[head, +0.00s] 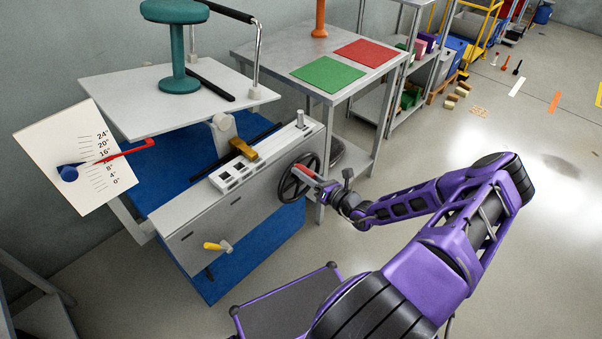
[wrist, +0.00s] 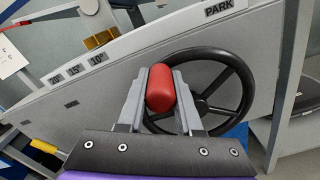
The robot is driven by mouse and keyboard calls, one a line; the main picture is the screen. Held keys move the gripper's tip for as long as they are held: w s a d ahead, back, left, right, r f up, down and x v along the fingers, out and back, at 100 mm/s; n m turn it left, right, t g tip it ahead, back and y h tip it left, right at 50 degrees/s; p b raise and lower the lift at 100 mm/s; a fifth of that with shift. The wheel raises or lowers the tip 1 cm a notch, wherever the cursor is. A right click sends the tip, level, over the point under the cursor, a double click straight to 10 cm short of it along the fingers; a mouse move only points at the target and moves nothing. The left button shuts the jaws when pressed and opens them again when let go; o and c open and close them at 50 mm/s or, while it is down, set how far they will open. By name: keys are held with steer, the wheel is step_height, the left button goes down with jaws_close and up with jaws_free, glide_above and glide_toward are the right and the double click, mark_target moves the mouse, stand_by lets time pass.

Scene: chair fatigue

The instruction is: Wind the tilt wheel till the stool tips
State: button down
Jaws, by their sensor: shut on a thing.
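The black tilt wheel (head: 284,190) is on the front right of the grey machine; it also shows in the wrist view (wrist: 249,92). Its red handle (wrist: 160,88) sits between the two grey fingers of my gripper (wrist: 160,95), which are shut on it. In the head view my gripper (head: 327,186) reaches the wheel from the right. The teal stool (head: 179,50) stands on the pale tilting platform (head: 125,110), its seat cut by the picture's top edge. On the angle board (head: 50,135), the red pointer (head: 127,151) crosses the scale between 16° and 8°.
A mustard block (head: 243,149) and white tilt labels sit on the machine's top. A yellow-handled lever (head: 217,246) juts from its front. A grey table (head: 270,50) with green (head: 328,74) and red mats stands behind. Open floor lies to the right.

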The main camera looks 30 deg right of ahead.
steer(key=c, duration=0.6)
jaws_free()
steer(key=p+v, duration=0.1)
steer(key=v, duration=1.6)
steer(key=shift+s+d, duration=0.15)
steer(key=shift+s, duration=0.05)
